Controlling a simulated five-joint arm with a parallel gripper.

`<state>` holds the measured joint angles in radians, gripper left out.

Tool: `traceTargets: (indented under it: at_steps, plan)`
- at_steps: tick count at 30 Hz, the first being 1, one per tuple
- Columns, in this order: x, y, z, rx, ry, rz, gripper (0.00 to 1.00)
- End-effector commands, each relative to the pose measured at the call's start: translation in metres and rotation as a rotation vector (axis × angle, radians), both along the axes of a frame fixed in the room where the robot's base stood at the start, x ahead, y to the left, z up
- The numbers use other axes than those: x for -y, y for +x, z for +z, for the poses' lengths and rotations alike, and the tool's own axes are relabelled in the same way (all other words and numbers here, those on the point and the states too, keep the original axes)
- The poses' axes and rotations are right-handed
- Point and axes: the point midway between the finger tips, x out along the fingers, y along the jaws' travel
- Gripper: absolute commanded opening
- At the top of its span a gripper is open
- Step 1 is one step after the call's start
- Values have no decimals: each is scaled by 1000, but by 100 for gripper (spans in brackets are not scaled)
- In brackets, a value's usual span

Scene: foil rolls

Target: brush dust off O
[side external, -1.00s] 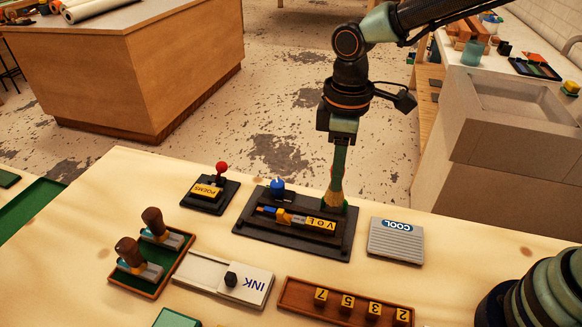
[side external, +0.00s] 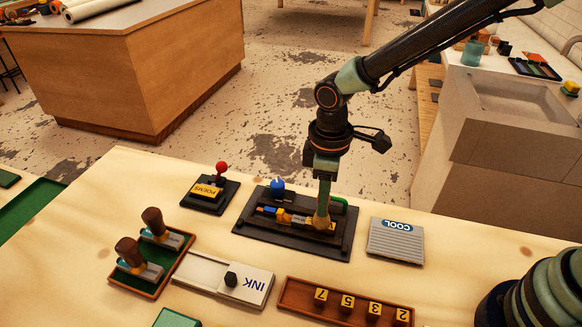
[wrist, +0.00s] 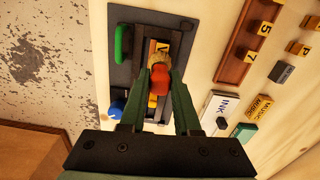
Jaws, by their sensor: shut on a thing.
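My gripper (side external: 324,182) is shut on a brush, above the dark type tray on the bench. The brush's pale bristles (side external: 321,219) point down at the right part of the row of yellow letter tiles, where V, O and L stood visible a second ago. The bristles cover most of these letters, so I cannot make out O or any dust on it. In the wrist view the brush's red part (wrist: 160,79) sits between my fingers, with its bristles over a yellow tile (wrist: 162,46). The dark tray (side external: 292,245) also has a blue knob (side external: 277,185) and a green handle (side external: 340,204).
A grey COOL plate (side external: 396,243) lies right of the tray. A POEMS stand with a red knob (side external: 221,168) is to the left. The INK box (side external: 210,275), a stamp rack (side external: 158,284) and a wooden tile rack (side external: 345,315) are in front.

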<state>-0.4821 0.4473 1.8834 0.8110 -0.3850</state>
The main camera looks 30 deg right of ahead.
Motion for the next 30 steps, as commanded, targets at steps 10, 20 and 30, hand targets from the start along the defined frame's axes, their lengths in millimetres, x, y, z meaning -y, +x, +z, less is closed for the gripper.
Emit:
traceTargets:
  at_steps: [10,20,30]
  plan:
    - [-8,8,0,0,0,-2,0]
    - [14,-14,0,0,0,-2,0]
    - [13,-13,38,3,2,-1,0]
